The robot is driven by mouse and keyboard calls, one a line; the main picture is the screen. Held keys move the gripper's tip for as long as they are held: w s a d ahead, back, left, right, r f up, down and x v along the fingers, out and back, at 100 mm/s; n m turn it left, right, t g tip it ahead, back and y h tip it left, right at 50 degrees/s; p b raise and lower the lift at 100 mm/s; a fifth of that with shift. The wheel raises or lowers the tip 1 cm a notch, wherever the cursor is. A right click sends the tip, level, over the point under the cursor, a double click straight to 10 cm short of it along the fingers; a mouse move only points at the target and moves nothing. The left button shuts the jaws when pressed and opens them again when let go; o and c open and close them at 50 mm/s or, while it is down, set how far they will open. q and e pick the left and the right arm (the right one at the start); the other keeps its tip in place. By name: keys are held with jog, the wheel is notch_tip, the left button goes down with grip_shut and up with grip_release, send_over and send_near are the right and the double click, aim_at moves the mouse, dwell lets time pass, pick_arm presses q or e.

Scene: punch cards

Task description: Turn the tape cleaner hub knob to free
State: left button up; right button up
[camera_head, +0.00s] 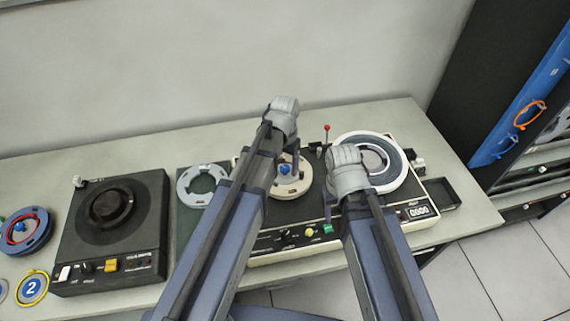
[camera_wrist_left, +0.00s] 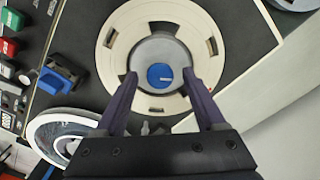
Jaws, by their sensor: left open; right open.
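The tape cleaner (camera_head: 290,258) is a cream and black deck with coloured buttons along its front. On its left hub sits a cream reel (camera_head: 287,190) with a blue knob (camera_head: 285,169) at its centre. In the left wrist view the blue knob (camera_wrist_left: 159,75) has a pale mark and sits on a grey hub (camera_wrist_left: 148,54). My left gripper (camera_wrist_left: 159,78) is open, its fingers on either side of the knob with gaps visible; height above it is unclear. My right gripper (camera_head: 330,192) is open over the deck's middle, its fingers partly hidden by the wrist.
A large white-rimmed reel (camera_head: 398,180) is on the right hub, beside a red-tipped lever (camera_head: 326,128). A black unit (camera_head: 140,215) with a round platter stands left. A grey-green ring (camera_head: 187,188) lies between. Blue reels (camera_head: 38,228) lie far left.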

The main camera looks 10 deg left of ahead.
aim_at(285, 168)
pick_arm(q)
jog(key=shift+r, duration=0.15)
pick_arm(e)
jog(key=shift+r, duration=0.15)
pick_arm(q)
notch_tip(285, 168, up, 8)
jog(key=p, duration=0.8)
jog(key=shift+f, duration=0.2)
pick_arm(e)
notch_tip(285, 168, up, 8)
jog(key=shift+f, duration=0.25)
pick_arm(q)
jog(key=shift+s+f, duration=0.1)
jog(key=s+d+f+b, duration=0.2)
jog(key=s, duration=0.5)
jog(key=s+d+f+y+b, duration=0.1)
jog(key=s+d+f+b, duration=0.1)
jog(key=s, duration=0.5)
jog(key=shift+d, duration=0.7)
pick_arm(e)
notch_tip(285, 168, down, 4)
jog(key=shift+f, duration=0.1)
